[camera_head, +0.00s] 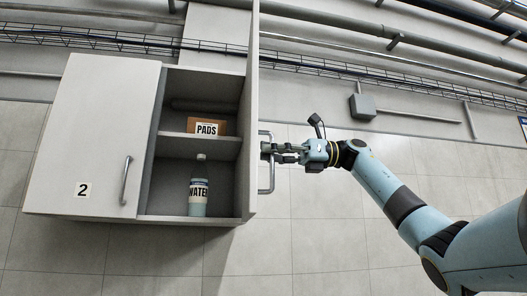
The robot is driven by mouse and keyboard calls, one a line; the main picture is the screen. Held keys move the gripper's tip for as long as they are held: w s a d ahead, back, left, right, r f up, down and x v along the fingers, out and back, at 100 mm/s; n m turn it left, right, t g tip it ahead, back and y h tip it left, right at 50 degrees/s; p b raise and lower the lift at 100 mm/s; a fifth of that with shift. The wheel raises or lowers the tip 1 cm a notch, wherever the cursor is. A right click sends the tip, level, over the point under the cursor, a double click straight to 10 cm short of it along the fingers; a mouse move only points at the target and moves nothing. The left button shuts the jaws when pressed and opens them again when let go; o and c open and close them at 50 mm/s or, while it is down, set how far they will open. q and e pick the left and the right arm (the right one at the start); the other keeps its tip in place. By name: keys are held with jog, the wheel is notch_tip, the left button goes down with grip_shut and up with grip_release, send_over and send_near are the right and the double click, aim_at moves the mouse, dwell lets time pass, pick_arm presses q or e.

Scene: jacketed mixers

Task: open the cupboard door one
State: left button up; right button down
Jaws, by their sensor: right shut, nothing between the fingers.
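A pale grey wall cupboard (152,220) hangs in the left half of the head view. Its right-hand door (252,120) stands open, swung out towards me and seen nearly edge-on; any number on it is hidden. The door's bar handle (271,178) shows on its right side. My right gripper (267,149) is shut with nothing held, its fingertips at the handle beside the door's outer face. I cannot tell whether they touch it. The left-hand door (94,135), marked 2, is closed, with its own bar handle (126,181). My left gripper is not in view.
Inside the open half, a box labelled PADS (207,128) sits on the shelf (200,140), and a bottle labelled WATER (198,196) stands below. Pipes and a wire cable tray run along the wall above. The tiled wall below the cupboard is clear.

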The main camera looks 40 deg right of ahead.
jog(key=c, duration=2)
grip_release()
jog(key=shift+c, duration=0.2)
jog(key=o, duration=0.7)
jog(key=shift+c, duration=0.2)
jog(key=shift+d, duration=0.2)
jog(key=v, duration=1.1)
jog(key=shift+s+d, duration=0.25)
jog(key=shift+d, duration=0.05)
jog(key=shift+f, duration=0.1)
